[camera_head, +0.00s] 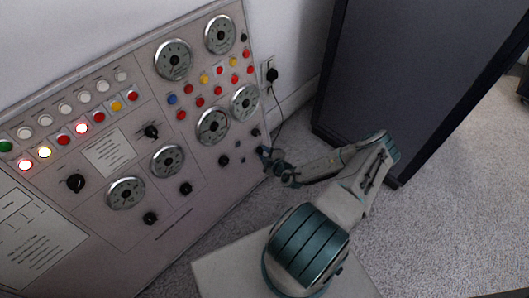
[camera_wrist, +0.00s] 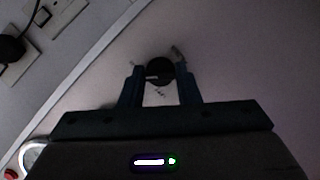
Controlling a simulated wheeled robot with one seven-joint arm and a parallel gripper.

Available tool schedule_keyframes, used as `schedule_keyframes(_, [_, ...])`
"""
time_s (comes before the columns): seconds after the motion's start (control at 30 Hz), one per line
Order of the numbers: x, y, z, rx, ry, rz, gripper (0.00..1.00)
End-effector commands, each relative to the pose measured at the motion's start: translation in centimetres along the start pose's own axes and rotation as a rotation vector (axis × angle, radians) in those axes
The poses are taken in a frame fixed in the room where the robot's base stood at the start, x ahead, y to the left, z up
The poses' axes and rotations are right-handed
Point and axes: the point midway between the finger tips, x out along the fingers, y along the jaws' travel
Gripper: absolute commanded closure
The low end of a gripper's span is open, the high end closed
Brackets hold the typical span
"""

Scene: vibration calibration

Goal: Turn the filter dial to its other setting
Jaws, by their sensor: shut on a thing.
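A small round black dial (camera_wrist: 160,69) sits on the pale panel in the wrist view, with a light mark across its face. My gripper (camera_wrist: 159,78) has one finger on each side of it and is shut on it. In the head view my gripper (camera_head: 266,155) is at the right edge of the panel (camera_head: 200,215), low down, and hides the dial it holds. The lettering by the dial is too small to read, so I cannot confirm its name.
Other black knobs (camera_head: 76,183) and several round gauges (camera_head: 127,192) are on the panel. Lit buttons (camera_head: 82,128) are at its left. A wall socket with a plug (camera_head: 271,74) and cable is beyond the panel's right edge. A dark cabinet (camera_head: 415,80) stands behind my arm.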

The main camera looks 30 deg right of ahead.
Motion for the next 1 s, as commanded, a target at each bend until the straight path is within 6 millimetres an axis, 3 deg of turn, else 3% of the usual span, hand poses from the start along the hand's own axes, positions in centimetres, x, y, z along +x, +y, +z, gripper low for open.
schedule_keyframes(0.33, [0.06, 0.13, -0.14, 0.134, 0.003, -0.037, 0.93])
schedule_keyframes(0.87, [0.09, 0.12, -0.17, 0.158, 0.004, -0.044, 0.93])
schedule_keyframes(0.9, [0.09, 0.12, -0.17, 0.158, 0.004, -0.044, 0.68])
schedule_keyframes(0.97, [0.09, 0.11, -0.17, 0.158, 0.003, -0.044, 0.51])
schedule_keyframes(1.0, [0.08, 0.11, -0.15, 0.158, 0.003, -0.044, 0.50])
